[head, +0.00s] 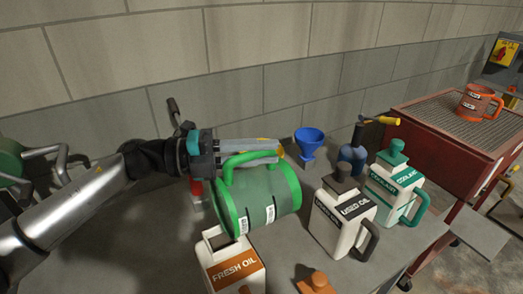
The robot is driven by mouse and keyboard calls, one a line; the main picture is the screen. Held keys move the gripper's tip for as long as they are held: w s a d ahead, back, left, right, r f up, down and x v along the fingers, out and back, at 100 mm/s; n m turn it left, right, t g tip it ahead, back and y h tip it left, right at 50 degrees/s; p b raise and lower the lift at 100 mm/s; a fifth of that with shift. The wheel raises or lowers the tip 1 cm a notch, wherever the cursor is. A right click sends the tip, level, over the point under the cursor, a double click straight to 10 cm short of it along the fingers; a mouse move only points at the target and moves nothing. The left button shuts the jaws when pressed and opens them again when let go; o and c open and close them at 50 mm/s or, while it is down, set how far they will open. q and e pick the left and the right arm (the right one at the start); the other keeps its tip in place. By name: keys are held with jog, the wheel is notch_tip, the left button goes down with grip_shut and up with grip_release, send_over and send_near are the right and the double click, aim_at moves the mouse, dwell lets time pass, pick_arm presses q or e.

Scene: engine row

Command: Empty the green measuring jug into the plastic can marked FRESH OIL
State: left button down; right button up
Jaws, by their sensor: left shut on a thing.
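The green measuring jug (262,203) lies tipped on its side in the air, its mouth end toward the left and low. My left gripper (268,152) is shut on the jug's handle at the top. The white plastic can marked FRESH OIL (232,268) stands on the bench just below the jug's mouth end. Its dark opening shows uncapped under the jug's rim. I cannot see whether any liquid is flowing. My right gripper is not in view.
A white USED OIL can (341,215) stands close right of the jug, with a COOLANT can (394,188) beyond. A blue funnel (309,141) and a dark blue bottle (352,158) stand behind. An orange cap (315,284) is at the front. An orange jug (478,103) sits on the red cart (420,134).

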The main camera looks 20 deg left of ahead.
aim_at(240, 155)
pick_arm(q)
jog(key=shift+s+a+r+m+t+h+b, duration=0.35)
jog(key=shift+s+a+h+b, duration=0.4)
jog(key=shift+b, duration=0.65)
jog(key=shift+s+a+r+m+t+h+b, duration=0.2)
jog(key=shift+s+a+r+h+b, duration=0.45)
jog(key=shift+b, duration=0.75)
dwell(3.4)
